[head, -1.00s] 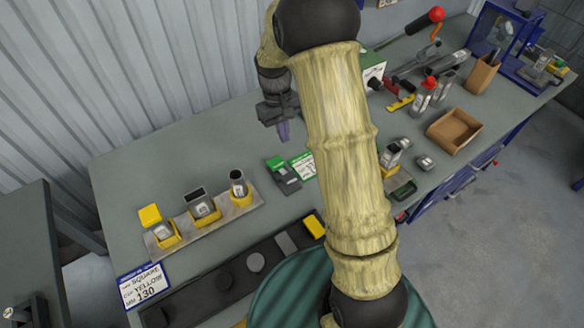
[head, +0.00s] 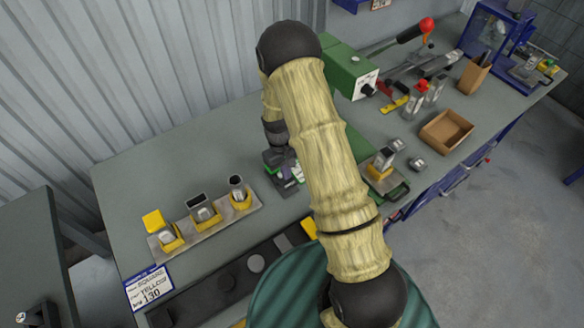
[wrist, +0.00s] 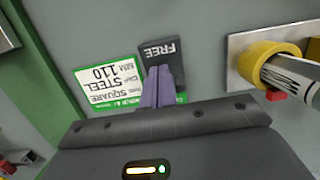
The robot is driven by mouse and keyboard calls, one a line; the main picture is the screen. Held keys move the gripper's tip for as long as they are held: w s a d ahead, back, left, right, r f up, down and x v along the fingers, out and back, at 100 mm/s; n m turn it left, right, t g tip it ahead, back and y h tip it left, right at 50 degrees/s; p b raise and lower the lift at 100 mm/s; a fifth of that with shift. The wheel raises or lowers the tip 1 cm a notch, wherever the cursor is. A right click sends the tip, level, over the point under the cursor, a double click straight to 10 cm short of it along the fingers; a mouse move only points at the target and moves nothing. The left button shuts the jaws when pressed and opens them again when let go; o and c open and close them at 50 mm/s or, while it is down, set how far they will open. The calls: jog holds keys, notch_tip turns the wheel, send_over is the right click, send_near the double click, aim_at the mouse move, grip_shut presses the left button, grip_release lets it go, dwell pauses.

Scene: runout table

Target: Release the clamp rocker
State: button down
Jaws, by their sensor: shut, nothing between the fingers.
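The clamp rocker (wrist: 172,52) shows in the wrist view as a dark grey plate marked FREE, with a bit of green at its near end. In the head view the rocker (head: 287,187) lies on the bench, partly hidden by my wrist. My gripper (wrist: 158,72) has its two purple fingers together and empty. The fingertips overlap the FREE plate in the wrist view; I cannot tell whether they touch it. The gripper also shows in the head view (head: 296,173), over the rocker.
A green-edged card (wrist: 108,84) reading STEEL, SQUARE, 110 lies beside the rocker. A metal plate with yellow holders (head: 205,228) is to the left. A green machine (head: 348,70) stands behind my arm. A cardboard tray (head: 446,131) is further right.

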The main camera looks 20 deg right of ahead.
aim_at(289, 183)
jog(key=shift+s+a+f, duration=0.1)
jog(key=shift+a+f, duration=0.1)
jog(key=shift+f, duration=0.05)
jog(key=shift+d, duration=0.3)
jog(key=shift+d+f+t+y+b, duration=0.25)
jog(key=shift+f+t+b, duration=0.25)
jog(key=shift+b, duration=0.65)
jog(key=shift+s+d+f+t+b, duration=0.1)
jog(key=shift+s+d+t+b, duration=0.15)
jog(key=shift+b, duration=0.25)
jog(key=shift+s+f+t+b, duration=0.1)
jog(key=shift+t+b, duration=0.25)
jog(key=shift+b, duration=0.1)
jog(key=shift+s+a+f+y+b, duration=0.15)
jog(key=shift+s+y+b, duration=0.1)
jog(key=shift+b, duration=0.15)
jog(key=shift+s+a+f, duration=0.1)
jog(key=shift+s+a, duration=0.2)
jog(key=shift+a, duration=0.05)
jog(key=shift+s+d, duration=0.1)
jog(key=shift+d, duration=0.05)
